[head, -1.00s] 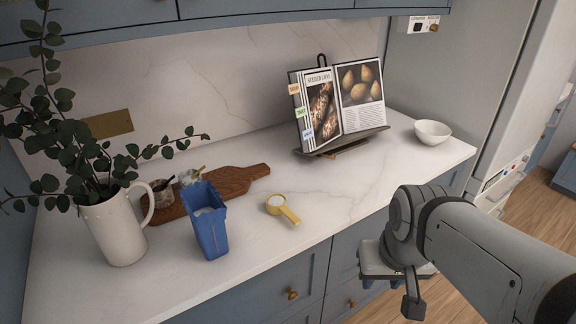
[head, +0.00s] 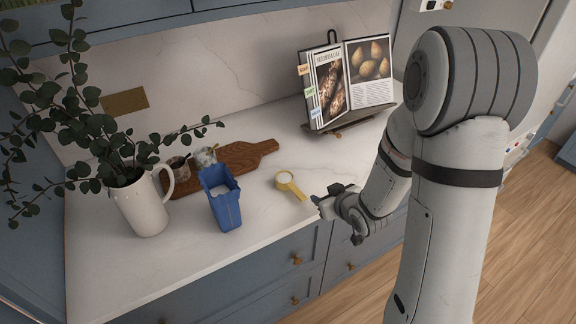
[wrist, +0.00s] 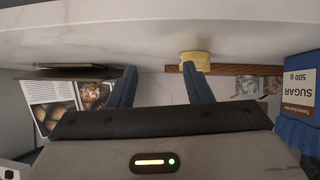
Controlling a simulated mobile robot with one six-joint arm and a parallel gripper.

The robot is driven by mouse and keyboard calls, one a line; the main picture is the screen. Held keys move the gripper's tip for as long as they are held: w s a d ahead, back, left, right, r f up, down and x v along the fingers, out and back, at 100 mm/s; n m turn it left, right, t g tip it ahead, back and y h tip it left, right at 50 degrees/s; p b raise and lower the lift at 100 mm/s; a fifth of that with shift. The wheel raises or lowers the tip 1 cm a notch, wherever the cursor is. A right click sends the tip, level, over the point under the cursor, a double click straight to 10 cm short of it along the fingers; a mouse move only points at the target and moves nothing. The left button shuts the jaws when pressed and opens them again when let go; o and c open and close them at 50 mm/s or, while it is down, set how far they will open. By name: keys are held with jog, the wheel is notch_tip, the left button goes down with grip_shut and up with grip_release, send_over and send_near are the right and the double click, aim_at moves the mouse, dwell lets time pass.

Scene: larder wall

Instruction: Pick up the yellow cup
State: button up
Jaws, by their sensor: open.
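The yellow cup (head: 286,181) is a small scoop with a short handle and white contents. It stands on the pale counter near the front edge, its handle pointing toward the lower right. My gripper (head: 320,202) is at the counter's front edge, just right of the handle, and apart from the cup as far as I can see. In the wrist view, which is upside down, my gripper (wrist: 159,70) is open with nothing between its fingers. The yellow cup (wrist: 196,60) shows there just beyond the right finger, which hides part of it.
A blue sugar bag (head: 226,207) stands left of the cup. A wooden board (head: 240,158) with glass jars lies behind. A white pitcher (head: 140,207) with leafy branches is at the left, a cookbook on a stand (head: 345,85) at the back right. The counter around the cup is clear.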

aim_at(296, 189)
jog(key=a+y, duration=0.1)
jog(key=a, duration=0.1)
jog(key=s+a+n+y+p, duration=0.1)
jog(key=a+y, duration=0.1)
jog(key=shift+f+t, duration=0.15)
jog(key=shift+t, duration=0.25)
jog(key=shift+a+p, duration=0.25)
jog(key=shift+p, duration=0.05)
jog(key=shift+y, duration=0.3)
jog(key=shift+p+x, duration=1.5)
jog(key=shift+x, duration=2.35)
jog(key=shift+d, duration=0.15)
jog(key=shift+c, duration=0.4)
grip_shut()
